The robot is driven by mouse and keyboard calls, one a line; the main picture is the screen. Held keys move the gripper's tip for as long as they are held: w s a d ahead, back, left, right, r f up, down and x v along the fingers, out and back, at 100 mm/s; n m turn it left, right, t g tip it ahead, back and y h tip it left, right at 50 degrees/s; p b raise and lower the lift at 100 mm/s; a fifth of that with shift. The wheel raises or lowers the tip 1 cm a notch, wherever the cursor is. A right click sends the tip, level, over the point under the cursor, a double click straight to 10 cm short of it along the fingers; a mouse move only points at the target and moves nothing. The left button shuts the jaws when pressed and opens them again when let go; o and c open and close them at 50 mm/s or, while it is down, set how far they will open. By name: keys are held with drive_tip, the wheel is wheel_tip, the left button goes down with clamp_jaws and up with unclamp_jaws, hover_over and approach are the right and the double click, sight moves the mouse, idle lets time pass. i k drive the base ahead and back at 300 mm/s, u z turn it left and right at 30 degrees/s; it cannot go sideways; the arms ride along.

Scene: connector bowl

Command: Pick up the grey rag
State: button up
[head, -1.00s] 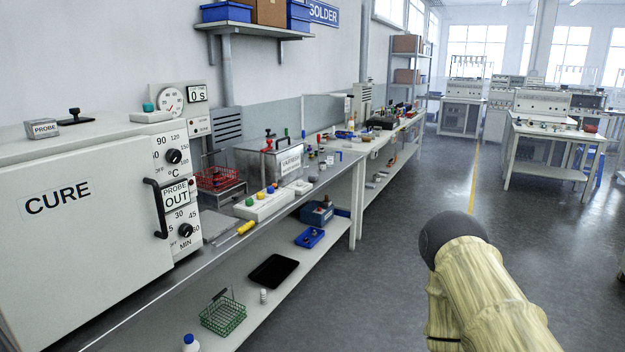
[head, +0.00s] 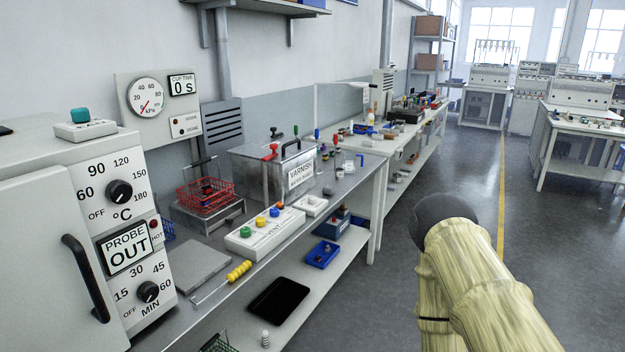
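I cannot make out a grey rag for certain in the head view. A flat grey square piece (head: 192,265) lies on the bench beside the oven, but it looks more like a plate or slab than cloth. My arm, pale yellow with a dark rounded end, reaches in from the lower right over the floor. My gripper's fingers do not show.
A wall-side bench holds a red wire basket (head: 207,194), a metal varnish tank (head: 262,172), a white button box (head: 266,234) and a yellow-handled tool (head: 238,271). Its lower shelf holds a black tray (head: 278,300) and a blue tray (head: 322,254). The floor (head: 440,165) right of it is open.

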sight(329, 189)
drive_tip(key=i, duration=1.85)
